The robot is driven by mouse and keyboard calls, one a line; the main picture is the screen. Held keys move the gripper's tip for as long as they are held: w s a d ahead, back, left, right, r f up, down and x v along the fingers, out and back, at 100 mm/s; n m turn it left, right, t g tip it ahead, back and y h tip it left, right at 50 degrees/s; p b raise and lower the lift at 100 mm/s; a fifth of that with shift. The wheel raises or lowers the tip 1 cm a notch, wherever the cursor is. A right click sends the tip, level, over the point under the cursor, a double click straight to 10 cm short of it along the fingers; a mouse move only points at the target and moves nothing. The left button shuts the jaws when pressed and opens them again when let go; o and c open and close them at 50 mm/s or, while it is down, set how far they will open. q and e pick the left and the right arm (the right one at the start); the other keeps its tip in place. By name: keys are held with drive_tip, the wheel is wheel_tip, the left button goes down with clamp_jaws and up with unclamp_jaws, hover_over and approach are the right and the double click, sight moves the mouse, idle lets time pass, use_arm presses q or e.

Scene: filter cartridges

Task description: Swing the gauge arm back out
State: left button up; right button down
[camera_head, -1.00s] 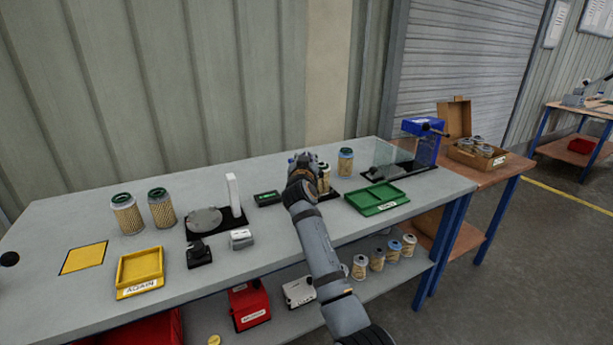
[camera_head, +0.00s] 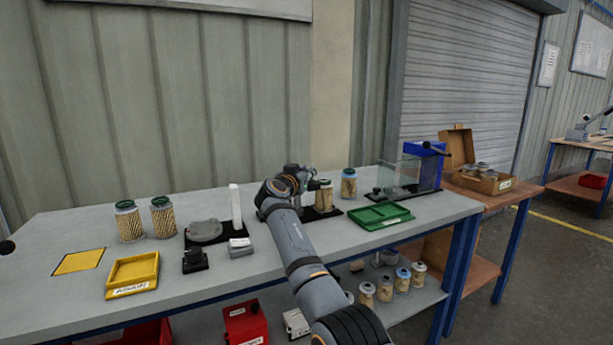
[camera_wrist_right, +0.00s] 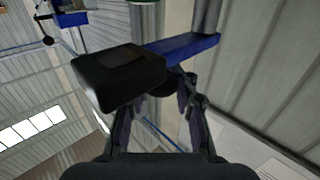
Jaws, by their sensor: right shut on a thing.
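My right gripper (camera_head: 302,174) is shut at the gauge stand, just left of and above a filter cartridge (camera_head: 324,197). That cartridge stands upright on a black base (camera_head: 325,214). In the right wrist view, the blue gauge arm (camera_wrist_right: 185,47) runs across above the fingers (camera_wrist_right: 162,112), with a black box-shaped gauge head (camera_wrist_right: 118,75) at its left end. The fingers close around a dark part below the blue bar; the exact contact is partly hidden. In the head view my gripper hides most of the gauge arm. My left gripper is not in view.
A green tray (camera_head: 381,217) and another cartridge (camera_head: 348,184) stand to the right, before a clear-panelled blue fixture (camera_head: 424,166). To the left are a turntable (camera_head: 204,231) with a white post (camera_head: 236,205), two cartridges (camera_head: 162,218) and a yellow tray (camera_head: 133,274).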

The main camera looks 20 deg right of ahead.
drive_tip(key=shift+a+f, duration=0.15)
drive_tip(key=shift+f, duration=0.45)
drive_tip(key=c, duration=1.4)
unclamp_jaws()
drive_tip(key=shift+c, duration=0.2)
drive_tip(key=o, duration=0.4)
drive_tip(key=shift+s+a+r, duration=0.2)
drive_tip(key=shift+s+r, duration=0.05)
drive_tip(key=shift+r, duration=0.15)
drive_tip(key=shift+d, duration=0.15)
drive_tip(key=shift+r, duration=0.1)
drive_tip(key=v, duration=0.7)
drive_tip(key=shift+s, duration=0.15)
